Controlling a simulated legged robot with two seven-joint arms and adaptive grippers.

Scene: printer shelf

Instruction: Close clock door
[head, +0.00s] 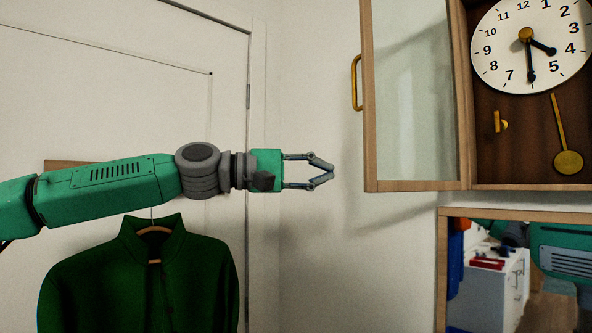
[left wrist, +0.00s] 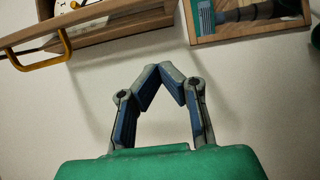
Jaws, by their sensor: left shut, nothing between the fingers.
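The wall clock (head: 481,150) is at the upper right of the head view, with a white dial and a brass pendulum. Its wood-framed glass door (head: 415,186) stands open, swung out to the left of the case. A brass handle (head: 356,83) is on the door's left edge. It also shows in the left wrist view (left wrist: 66,46) at the upper left. My left gripper (head: 332,172) is shut and empty, left of the door's lower left corner and below the handle. It appears apart from the door. Its fingertips (left wrist: 172,66) meet in the left wrist view. My right gripper is not seen.
A wood-framed mirror (head: 441,270) hangs below the clock, reflecting part of the room and green robot parts. A dark green shirt (head: 140,280) hangs at the lower left before a white door (head: 100,60). Bare wall lies between the gripper and mirror.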

